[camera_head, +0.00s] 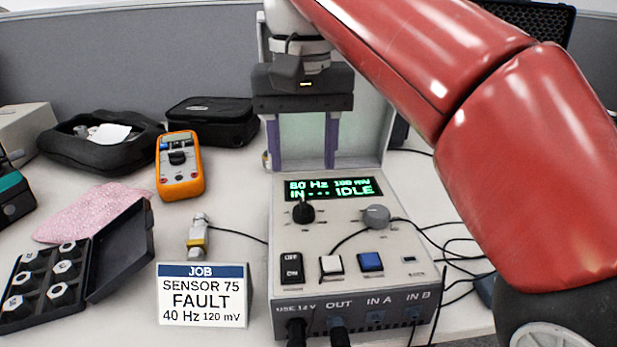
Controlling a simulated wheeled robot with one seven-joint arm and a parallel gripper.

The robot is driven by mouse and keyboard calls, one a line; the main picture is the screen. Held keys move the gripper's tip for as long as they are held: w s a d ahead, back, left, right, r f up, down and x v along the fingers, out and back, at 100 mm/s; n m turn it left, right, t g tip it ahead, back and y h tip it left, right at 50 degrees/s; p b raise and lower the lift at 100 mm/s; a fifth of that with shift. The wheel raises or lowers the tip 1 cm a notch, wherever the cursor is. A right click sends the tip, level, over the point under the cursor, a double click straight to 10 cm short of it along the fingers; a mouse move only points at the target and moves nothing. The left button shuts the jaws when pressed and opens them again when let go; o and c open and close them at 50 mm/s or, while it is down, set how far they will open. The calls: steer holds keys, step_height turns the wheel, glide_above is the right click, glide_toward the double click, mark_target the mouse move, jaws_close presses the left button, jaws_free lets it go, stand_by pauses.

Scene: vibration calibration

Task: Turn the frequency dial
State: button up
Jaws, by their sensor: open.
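The calibrator box (340,240) stands on the table, with its lid open behind. Its green display (333,189) reads 80 Hz, 100 mV, IN ---, IDLE. A black dial (303,212) sits under the Hz reading, probably the frequency dial; its label is too small to read. A grey dial (376,216) sits to its right, under the mV reading. My gripper (302,164) points down, its two fingers apart and empty. It appears above and behind the black dial, in front of the lid, not touching the dial. A job card (202,295) reads SENSOR 75 FAULT, 40 Hz, 120 mV.
An on/off rocker (292,268), white button (332,265) and blue button (370,262) sit below the dials. A cabled sensor (198,237), orange multimeter (179,165), pink cloth (92,212) and black case of nuts (120,250) lie left. Cables run right; my red arm covers the right side.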

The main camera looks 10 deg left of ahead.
mark_target(304, 203)
steer(key=shift+w+f, duration=0.1)
steer(key=shift+f, duration=0.2)
step_height(304, 203, down, 7)
steer(key=b, duration=0.2)
steer(key=shift+b, duration=0.3)
steer(key=c, duration=1)
